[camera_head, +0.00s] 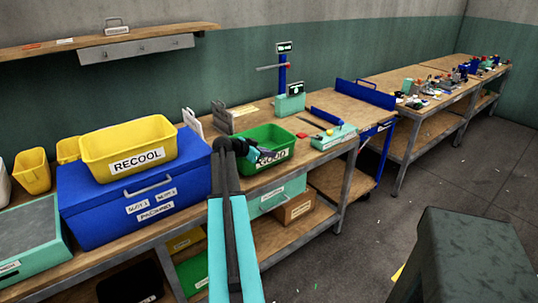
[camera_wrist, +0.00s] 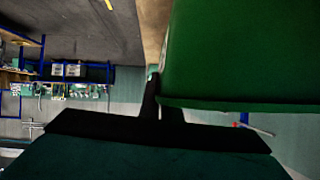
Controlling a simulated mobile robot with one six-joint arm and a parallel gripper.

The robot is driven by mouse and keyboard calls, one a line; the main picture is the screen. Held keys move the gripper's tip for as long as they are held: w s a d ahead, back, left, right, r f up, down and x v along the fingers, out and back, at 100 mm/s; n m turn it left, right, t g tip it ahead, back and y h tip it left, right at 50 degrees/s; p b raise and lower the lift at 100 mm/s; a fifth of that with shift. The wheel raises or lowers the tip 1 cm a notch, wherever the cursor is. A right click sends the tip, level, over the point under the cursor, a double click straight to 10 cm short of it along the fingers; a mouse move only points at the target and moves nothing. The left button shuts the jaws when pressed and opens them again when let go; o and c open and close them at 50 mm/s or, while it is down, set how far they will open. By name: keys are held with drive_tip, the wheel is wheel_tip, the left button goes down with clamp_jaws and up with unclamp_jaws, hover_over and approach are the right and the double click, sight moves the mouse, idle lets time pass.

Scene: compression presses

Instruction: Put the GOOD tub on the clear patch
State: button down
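The green GOOD tub (camera_head: 286,138) stands on the wooden bench, its label partly covered by my gripper. My gripper (camera_head: 266,156) is at the tub's front wall, reaching it from the left. In the wrist view the tub (camera_wrist: 240,55) fills the upper right, very close. There my gripper's fingers (camera_wrist: 160,95) are close together at the tub's edge, one outside the labelled wall and the other partly hidden by the tub. They appear shut on that wall. No marked clear patch can be made out; bare wood shows on the blue-framed table (camera_head: 352,112).
A yellow RECOOL tub (camera_head: 130,148) sits on a blue case (camera_head: 135,195) left of the GOOD tub. A teal device with a blue post (camera_head: 290,103) stands behind it. A teal tray (camera_head: 334,138) and red block (camera_head: 302,135) lie to its right. A dark green block-shaped thing (camera_head: 465,255) stands at front right.

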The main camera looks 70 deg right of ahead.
drive_tip(key=shift+f, duration=0.4)
drive_tip(key=c, duration=2)
unclamp_jaws()
drive_tip(key=shift+w+a+f, duration=0.1)
drive_tip(key=shift+r, duration=0.2)
drive_tip(key=shift+w+r+p, duration=0.1)
drive_tip(key=shift+r+p, duration=0.4)
drive_tip(key=shift+p, duration=0.45)
drive_tip(key=shift+w+r, duration=0.1)
drive_tip(key=shift+w, duration=0.05)
drive_tip(key=b+v, duration=0.2)
drive_tip(key=v, duration=0.9)
drive_tip(key=shift+w+a+r, duration=0.1)
drive_tip(key=shift+a+r, duration=0.15)
